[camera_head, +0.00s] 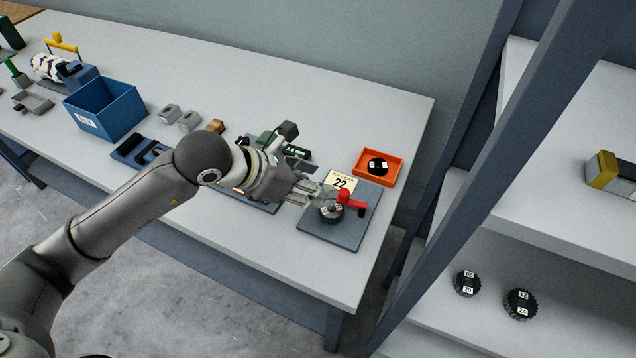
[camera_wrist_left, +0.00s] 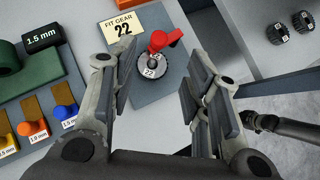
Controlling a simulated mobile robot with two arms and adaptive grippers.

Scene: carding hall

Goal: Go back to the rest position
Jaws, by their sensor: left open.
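My left gripper (camera_head: 312,192) reaches over the table from the left in the head view. In the left wrist view its fingers (camera_wrist_left: 160,95) stand apart with nothing between the pads. Beyond the fingertips a dark gear labelled 22 (camera_wrist_left: 150,66) sits on a grey plate (camera_wrist_left: 165,88) by a red lever (camera_wrist_left: 165,40). In the head view that gear (camera_head: 331,212) and the red lever (camera_head: 350,202) are close to the fingertips. I cannot tell whether they touch. A "FIT GEAR 22" card (camera_head: 342,181) stands behind.
An orange tray (camera_head: 395,165) holds a dark gear. A blue bin (camera_head: 122,103) and several small tools stand to the left. A shelf at right holds gears (camera_head: 520,304) behind a blue-grey post (camera_head: 470,190). The table's front strip is clear.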

